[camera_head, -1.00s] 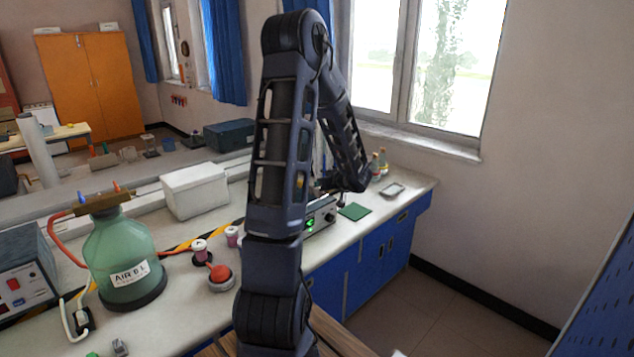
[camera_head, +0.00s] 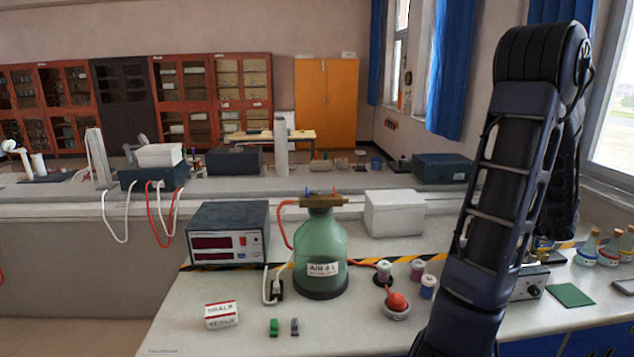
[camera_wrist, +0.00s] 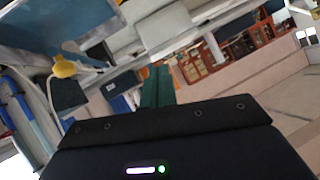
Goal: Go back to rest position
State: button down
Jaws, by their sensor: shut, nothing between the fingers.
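My gripper (camera_wrist: 157,86) shows in the wrist view as two green fingers pressed together above the dark wrist housing. It is shut and holds nothing. Nothing touches the fingertips. In the head view my arm rises on the right, bent at a high elbow, and its upper part hides the forearm and the gripper. The wrist view is tilted, with the room's cabinets and floor beyond the fingers.
The bench (camera_head: 370,325) holds a green glass bottle (camera_head: 322,255), a power supply (camera_head: 228,235), a white box (camera_head: 394,213), small jars and several flasks (camera_head: 588,247) near my arm. A window is at the right. Bare floor (camera_wrist: 292,110) shows in the wrist view.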

jog(key=s+a+r+n+g+y, duration=0.1)
jog(key=a+r+g, duration=0.25)
jog(key=a, duration=0.85)
jog(key=s+a+r+n+g+y, duration=0.15)
jog(key=a+r, duration=0.25)
jog(key=a, duration=0.8)
jog(key=s+a+r+m+g+h, duration=0.1)
jog(key=s+a+r+h, duration=0.1)
jog(key=s+a, duration=0.3)
jog(key=s+a+r+m+h, duration=0.1)
jog(key=s+a+h, duration=0.3)
jog(key=s, duration=0.5)
jog(key=shift+s+a+r+g, duration=0.2)
jog(key=shift+a+r+g, duration=0.2)
jog(key=shift+a+r, duration=0.6)
jog(key=shift+a+f, duration=0.1)
jog(key=shift+a, duration=0.05)
